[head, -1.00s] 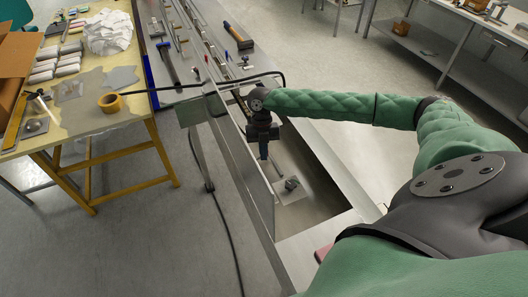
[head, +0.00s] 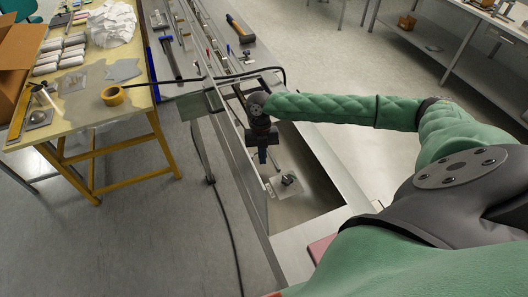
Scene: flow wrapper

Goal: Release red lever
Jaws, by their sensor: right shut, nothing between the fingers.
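My right gripper (head: 263,156) is shut and empty. It points down over the near trough of the flow wrapper (head: 331,222), close to the trough's left wall. A dark knob-like fitting (head: 288,179) stands on a pale square plate (head: 292,188) in the trough, just right of and below the gripper in the picture. The gripper looks apart from it. I cannot make out a clear red lever; a tiny red part (head: 208,52) shows farther up the machine, too small to identify. My left gripper is out of view.
A dark cable (head: 230,79) crosses the machine just beyond the gripper. A yellow-legged table (head: 90,112) at left holds a tape roll (head: 113,95) and white packs.

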